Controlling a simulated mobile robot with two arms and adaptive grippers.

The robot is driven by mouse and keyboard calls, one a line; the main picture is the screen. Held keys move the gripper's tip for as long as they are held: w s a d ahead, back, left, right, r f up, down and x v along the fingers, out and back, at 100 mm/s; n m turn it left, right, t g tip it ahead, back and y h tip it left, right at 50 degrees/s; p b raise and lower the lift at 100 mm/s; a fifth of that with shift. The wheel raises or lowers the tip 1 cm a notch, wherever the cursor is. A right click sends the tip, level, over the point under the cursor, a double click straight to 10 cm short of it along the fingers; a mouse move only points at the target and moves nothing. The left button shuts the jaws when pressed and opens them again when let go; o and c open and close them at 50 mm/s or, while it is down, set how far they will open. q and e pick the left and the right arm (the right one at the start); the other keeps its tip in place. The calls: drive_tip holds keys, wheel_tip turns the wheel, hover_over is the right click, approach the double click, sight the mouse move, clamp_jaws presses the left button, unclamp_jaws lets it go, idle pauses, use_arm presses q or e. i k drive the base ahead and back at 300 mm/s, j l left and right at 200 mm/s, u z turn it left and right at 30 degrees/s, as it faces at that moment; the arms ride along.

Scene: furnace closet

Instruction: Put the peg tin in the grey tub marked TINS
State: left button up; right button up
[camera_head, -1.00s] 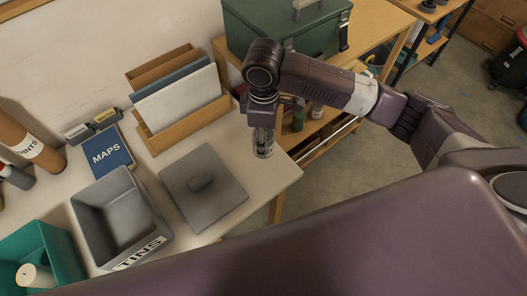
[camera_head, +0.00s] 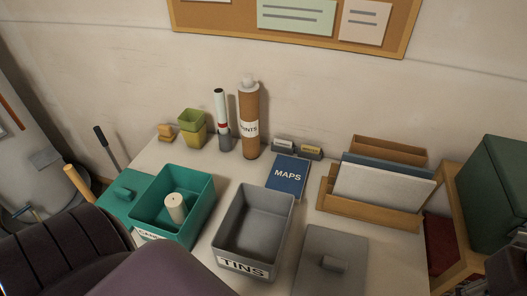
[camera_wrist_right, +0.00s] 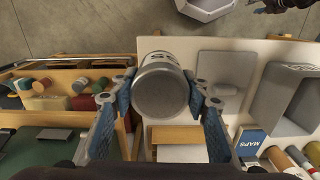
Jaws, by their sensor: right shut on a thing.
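The grey tub marked TINS (camera_head: 231,261) stands open on the table in the head view, and its inside looks empty. It also shows at the right of the right wrist view (camera_wrist_right: 300,70). My right gripper (camera_wrist_right: 162,98) is shut on a round metal tin (camera_wrist_right: 161,90), with one finger on each side. The tin's grey end faces the camera and only a bit of its lettered label shows, so I cannot read what it is. In the wrist view the tub lies to the right of the tin, apart from it.
A grey lid (camera_head: 349,248) lies right of the tub. A teal tub (camera_head: 203,206) holding a cream cylinder (camera_head: 176,208) stands close on its left. Behind are a MAPS book (camera_head: 289,174), a tall brown tube (camera_head: 249,105) and a wooden file rack (camera_head: 366,212).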

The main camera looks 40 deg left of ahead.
sight(256, 242)
drive_tip(key=u, duration=1.8)
